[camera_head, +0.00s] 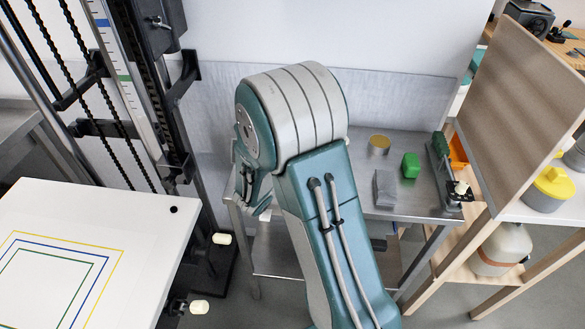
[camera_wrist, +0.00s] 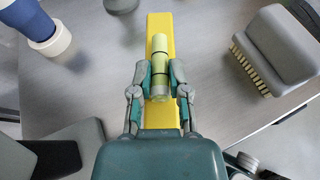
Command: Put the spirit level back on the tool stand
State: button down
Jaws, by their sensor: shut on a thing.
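My gripper (camera_wrist: 159,68) is shut in the wrist view, its two teal and grey fingers either side of a pale green cylinder, which looks like a level vial. A long yellow bar (camera_wrist: 161,22) runs in line behind it. I take bar and vial to be the spirit level, but cannot tell whether they are one piece. The near end of the bar is hidden by my gripper body. In the head view my arm hides the gripper and what it holds. I cannot pick out the tool stand for certain.
In the wrist view a grey-backed brush (camera_wrist: 275,50) lies right and a white and blue cylinder (camera_wrist: 42,32) upper left on a grey surface. The enlarger column (camera_head: 125,75) stands left.

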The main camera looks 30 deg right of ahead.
jog(key=shift+f, duration=0.4)
dwell(0.5)
jog(key=c, duration=0.5)
grip_release()
jog(key=shift+c, duration=0.2)
jog(key=shift+a, duration=0.1)
jog(key=shift+v, duration=3.9)
jog(key=shift+s, duration=0.1)
jog(key=v, duration=1.2)
jog(key=shift+f, duration=0.2)
